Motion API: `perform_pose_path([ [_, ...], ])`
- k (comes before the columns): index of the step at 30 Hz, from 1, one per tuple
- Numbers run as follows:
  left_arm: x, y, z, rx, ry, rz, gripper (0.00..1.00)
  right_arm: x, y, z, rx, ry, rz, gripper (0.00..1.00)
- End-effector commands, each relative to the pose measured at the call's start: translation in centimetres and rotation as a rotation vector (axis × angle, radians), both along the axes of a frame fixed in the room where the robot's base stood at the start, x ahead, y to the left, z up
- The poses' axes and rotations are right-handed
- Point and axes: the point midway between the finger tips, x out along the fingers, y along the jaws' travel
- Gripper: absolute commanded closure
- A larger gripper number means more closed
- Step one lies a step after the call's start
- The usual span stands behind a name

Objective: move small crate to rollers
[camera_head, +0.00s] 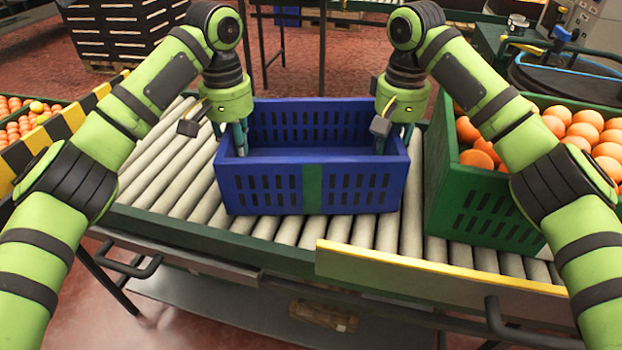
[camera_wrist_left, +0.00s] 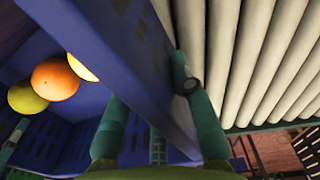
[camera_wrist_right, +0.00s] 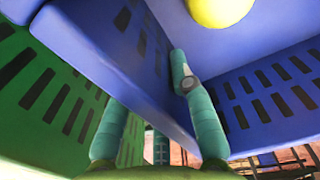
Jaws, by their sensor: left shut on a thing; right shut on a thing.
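The small blue crate (camera_head: 340,185) with a green stripe is upright over the rollers (camera_head: 170,180); I cannot tell if it rests fully on them. My left gripper (camera_head: 241,140) is shut on its left end wall (camera_wrist_left: 125,55), one finger inside and one outside. My right gripper (camera_head: 395,138) is shut on its right end wall (camera_wrist_right: 110,65) in the same way. Inside the crate, the left wrist view shows an orange fruit (camera_wrist_left: 55,78) and yellowish ones (camera_wrist_left: 27,98). The right wrist view shows a yellow fruit (camera_wrist_right: 220,10). The front wall hides these fruits in the head view.
A big green crate (camera_head: 475,205) full of oranges (camera_head: 585,130) stands on the rollers close to the right. A yellow rail (camera_head: 430,275) runs along the front right edge. Bare rollers lie left of the blue crate. More fruit (camera_head: 20,125) is at far left.

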Motion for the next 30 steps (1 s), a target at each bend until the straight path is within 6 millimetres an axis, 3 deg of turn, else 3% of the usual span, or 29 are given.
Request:
perform_pose_path([
  [1, 0.0, 0.3, 0.1, 0.005, -0.001, 0.006, 1.00, 0.0, -0.3, 0.1, -0.005, 0.000, -0.006, 1.00],
  [2, 0.0, 0.3, 0.0, 0.005, 0.001, 0.006, 0.73, 0.0, -0.3, 0.0, -0.006, 0.002, -0.006, 0.73],
  [3, 0.0, 0.3, 0.0, 0.005, 0.001, 0.006, 0.57, 0.0, -0.3, 0.0, -0.006, 0.002, -0.006, 0.57],
  [4, 0.0, 0.3, 0.0, 0.005, 0.001, 0.006, 0.53, 0.0, -0.3, 0.0, -0.005, 0.002, -0.006, 0.53],
  [17, 0.1, 0.1, 0.9, 0.002, -0.004, 0.002, 0.53, 0.0, -0.1, 0.0, -0.001, 0.000, -0.001, 0.53],
  [30, 0.1, 0.1, 9.4, 0.004, -0.004, 0.006, 0.53, 0.0, 0.0, 0.0, 0.000, 0.000, 0.000, 0.53],
])
